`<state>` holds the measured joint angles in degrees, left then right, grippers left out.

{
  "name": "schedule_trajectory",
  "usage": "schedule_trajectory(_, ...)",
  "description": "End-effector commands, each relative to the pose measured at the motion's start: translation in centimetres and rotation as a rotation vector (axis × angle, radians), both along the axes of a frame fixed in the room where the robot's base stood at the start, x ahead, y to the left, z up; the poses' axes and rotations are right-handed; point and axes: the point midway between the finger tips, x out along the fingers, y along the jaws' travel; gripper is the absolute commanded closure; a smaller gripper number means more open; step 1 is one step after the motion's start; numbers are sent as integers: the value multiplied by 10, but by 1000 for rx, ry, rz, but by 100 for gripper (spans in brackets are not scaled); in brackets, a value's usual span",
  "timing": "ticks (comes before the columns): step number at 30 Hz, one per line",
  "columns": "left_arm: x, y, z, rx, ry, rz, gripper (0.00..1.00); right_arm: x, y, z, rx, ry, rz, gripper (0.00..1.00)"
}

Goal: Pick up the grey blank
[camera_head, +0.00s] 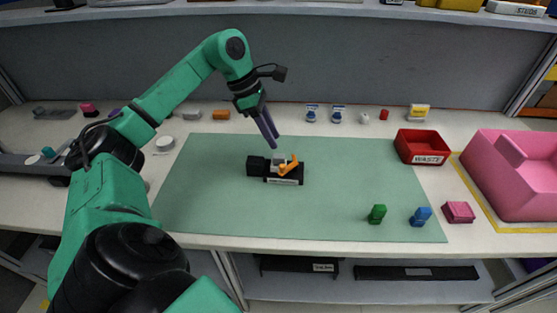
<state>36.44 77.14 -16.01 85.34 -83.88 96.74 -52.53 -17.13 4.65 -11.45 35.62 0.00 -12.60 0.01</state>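A small grey piece (279,159), which looks like the grey blank, sits at the black fixture (256,166) in the middle of the green mat. An orange lever (289,166) stands right beside it and partly covers the fixture. Its exact seating is too small to tell. My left gripper (274,141) hangs above and slightly left of the fixture, its purple fingers pointing down, apart from the grey piece. The fingers look close together from this side, and their gap is unclear. I see nothing between them. My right gripper is not in view.
A light grey block (192,114) and an orange block (221,114) lie at the back of the table. A red waste bin (421,146) and a pink container (515,190) stand at the right. Green (377,214) and blue (420,216) pieces stand at the mat's front right.

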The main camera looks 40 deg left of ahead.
Motion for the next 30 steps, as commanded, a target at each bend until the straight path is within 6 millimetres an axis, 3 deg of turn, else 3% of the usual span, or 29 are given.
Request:
schedule_trajectory(10,8,-13,-52,-3,2,0,65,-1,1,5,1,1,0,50)
schedule_trajectory(17,10,-15,-60,1,-1,0,65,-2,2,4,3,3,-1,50)
schedule_trajectory(18,10,-14,-59,1,-1,0,69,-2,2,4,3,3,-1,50)
schedule_trajectory(21,10,-14,-59,1,-1,0,100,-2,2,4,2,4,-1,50)
schedule_trajectory(30,10,-14,-58,1,-1,0,100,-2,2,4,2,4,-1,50)
